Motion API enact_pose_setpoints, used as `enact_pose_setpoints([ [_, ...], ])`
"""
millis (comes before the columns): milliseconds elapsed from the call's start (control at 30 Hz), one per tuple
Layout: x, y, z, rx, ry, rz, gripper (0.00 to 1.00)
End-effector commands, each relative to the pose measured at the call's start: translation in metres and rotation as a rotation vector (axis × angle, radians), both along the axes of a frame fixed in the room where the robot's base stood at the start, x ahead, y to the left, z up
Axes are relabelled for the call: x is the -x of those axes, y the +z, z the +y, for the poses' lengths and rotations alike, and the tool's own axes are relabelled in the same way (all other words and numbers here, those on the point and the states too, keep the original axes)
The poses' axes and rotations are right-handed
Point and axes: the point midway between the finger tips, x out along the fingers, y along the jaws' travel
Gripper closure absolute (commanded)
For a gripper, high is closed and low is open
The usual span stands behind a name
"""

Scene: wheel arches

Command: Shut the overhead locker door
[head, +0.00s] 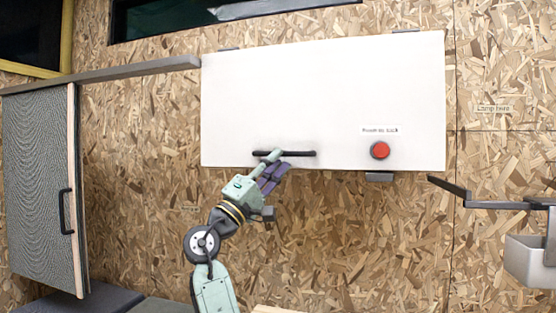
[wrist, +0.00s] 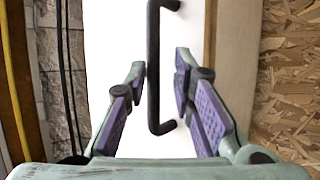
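The overhead locker door (head: 300,90) is a wide white panel high on the chipboard wall, with hinges at its top edge. A black bar handle (head: 303,153) runs along its lower edge, and a red round button (head: 379,150) sits to the right under small lettering. My gripper (head: 272,162) is at the left part of the handle, its fingers partly covering it. In the wrist view my gripper (wrist: 159,72) is open, with the handle (wrist: 153,65) between its purple-padded fingers and no visible finger contact. I cannot tell exactly how far the door stands from its frame.
A grey latch piece (head: 379,177) shows under the door's lower edge. A sliding panel (head: 40,185) with a rail stands at the left. A dark bracket (head: 490,200) and a grey bin (head: 528,260) are at the right. The wall below the door is mostly clear.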

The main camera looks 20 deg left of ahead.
Motion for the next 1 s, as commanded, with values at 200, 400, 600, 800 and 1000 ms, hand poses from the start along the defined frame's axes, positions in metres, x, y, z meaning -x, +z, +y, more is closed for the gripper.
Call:
enact_pose_setpoints([
  [200,0.031,-0.033,0.022,0.003,0.006,0.004,0.80],
  [400,0.056,-0.053,0.037,0.004,0.005,0.001,0.80],
  [600,0.067,-0.063,0.043,0.005,0.005,0.000,0.80],
  [800,0.068,-0.063,0.044,0.004,0.004,0.000,0.80],
  [1000,0.068,-0.063,0.044,0.004,0.004,-0.001,0.80],
])
